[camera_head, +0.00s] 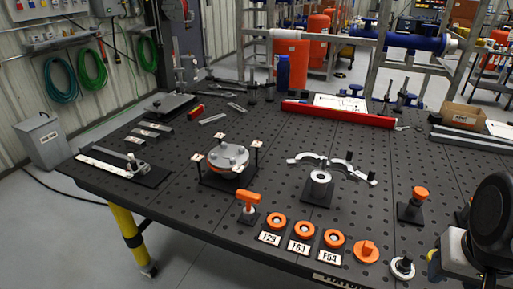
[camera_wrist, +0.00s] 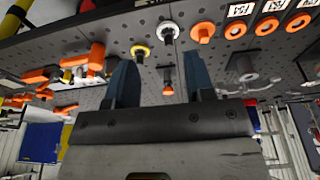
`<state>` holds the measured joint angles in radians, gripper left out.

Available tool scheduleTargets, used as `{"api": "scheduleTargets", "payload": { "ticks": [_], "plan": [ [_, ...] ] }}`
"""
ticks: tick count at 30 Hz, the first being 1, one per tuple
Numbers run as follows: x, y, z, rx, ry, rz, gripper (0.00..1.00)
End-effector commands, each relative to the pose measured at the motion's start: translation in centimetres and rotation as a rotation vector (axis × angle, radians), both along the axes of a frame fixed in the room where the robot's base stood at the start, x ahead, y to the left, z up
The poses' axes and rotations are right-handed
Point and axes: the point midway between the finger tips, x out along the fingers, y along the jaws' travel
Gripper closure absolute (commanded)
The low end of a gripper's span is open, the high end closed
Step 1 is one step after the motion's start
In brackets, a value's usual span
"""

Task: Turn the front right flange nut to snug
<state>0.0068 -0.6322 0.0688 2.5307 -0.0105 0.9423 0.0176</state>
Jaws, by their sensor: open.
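The flange (camera_head: 228,157) is a round grey disc over an orange ring, on a dark square base left of the table's middle. Several nuts stand on its top; the front right flange nut (camera_head: 238,167) is small, and how tight it sits cannot be told. Small white labels on posts stand around the flange. My gripper (camera_wrist: 160,60) shows in the wrist view with its two blue-grey fingers apart and nothing between them. My arm is at the right edge of the head view, well away from the flange.
An orange-handled tool (camera_head: 248,200) stands just in front of the flange. Orange rings (camera_head: 277,222) with number labels line the front edge. A grey ring on a stand (camera_head: 320,178) and an orange-topped post (camera_head: 418,197) stand to the right. A red bar (camera_head: 340,112) lies behind.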

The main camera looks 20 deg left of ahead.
Motion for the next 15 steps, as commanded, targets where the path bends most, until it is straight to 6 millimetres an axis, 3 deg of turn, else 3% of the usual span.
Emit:
{"api": "scheduleTargets", "payload": {
  "ticks": [8,15],
  "plan": [
    [2.3,1.2,0.9,0.002,0.013,0.028,0.51],
    [7.0,4.1,2.6,0.005,0.037,0.084,0.51]
  ]
}}
